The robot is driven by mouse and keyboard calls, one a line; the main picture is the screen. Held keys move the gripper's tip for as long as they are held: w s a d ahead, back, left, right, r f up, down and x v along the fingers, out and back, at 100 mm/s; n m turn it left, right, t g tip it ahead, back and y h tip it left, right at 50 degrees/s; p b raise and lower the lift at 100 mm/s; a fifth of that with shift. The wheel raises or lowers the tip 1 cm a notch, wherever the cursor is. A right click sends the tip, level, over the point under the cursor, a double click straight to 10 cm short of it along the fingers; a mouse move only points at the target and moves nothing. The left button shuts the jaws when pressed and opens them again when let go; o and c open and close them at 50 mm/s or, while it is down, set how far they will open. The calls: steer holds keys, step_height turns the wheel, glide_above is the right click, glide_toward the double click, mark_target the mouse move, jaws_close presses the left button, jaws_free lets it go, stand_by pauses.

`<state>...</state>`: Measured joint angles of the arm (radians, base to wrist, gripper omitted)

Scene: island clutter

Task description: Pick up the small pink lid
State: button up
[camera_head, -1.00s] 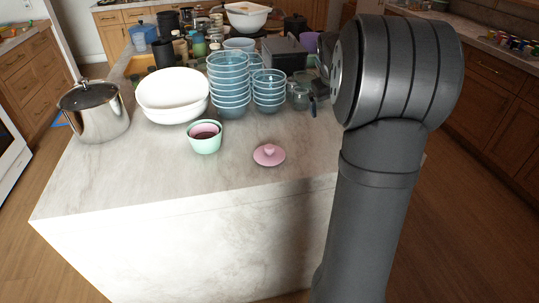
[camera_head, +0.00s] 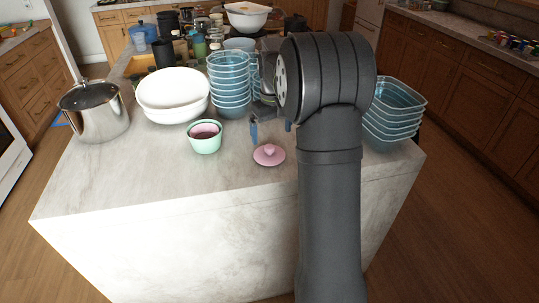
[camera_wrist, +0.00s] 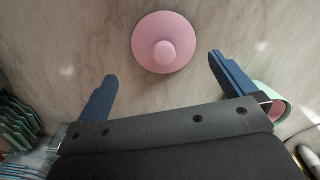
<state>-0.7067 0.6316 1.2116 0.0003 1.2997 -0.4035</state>
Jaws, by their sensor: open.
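The small pink lid (camera_head: 269,155) lies flat on the marble island top near its front edge, with its round knob up. In the wrist view the lid (camera_wrist: 164,42) is at the top centre, beyond the gap between the fingertips. My gripper (camera_head: 270,130) is open and empty, with blue fingers pointing down above the counter, just behind the lid in the head view. In the wrist view my gripper (camera_wrist: 162,68) has its two blue fingers spread wide, one on each side of the lid. No contact with the lid shows.
Nested mint and pink cups (camera_head: 205,137) stand left of the lid. Stacked blue glass bowls (camera_head: 229,80) are behind, and more stacked containers (camera_head: 393,112) stand at right. White bowls (camera_head: 173,95) and a steel pot (camera_head: 94,112) are at left. The front-left counter is clear.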

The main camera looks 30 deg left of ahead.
mark_target(270, 147)
steer(key=f, duration=0.7)
steer(key=shift+s+a+f, duration=0.1)
steer(key=shift+s+a, duration=0.05)
steer(key=shift+a, duration=0.15)
steer(key=shift+c, duration=0.4)
steer(key=shift+s+d+f, duration=0.1)
steer(key=c, duration=2)
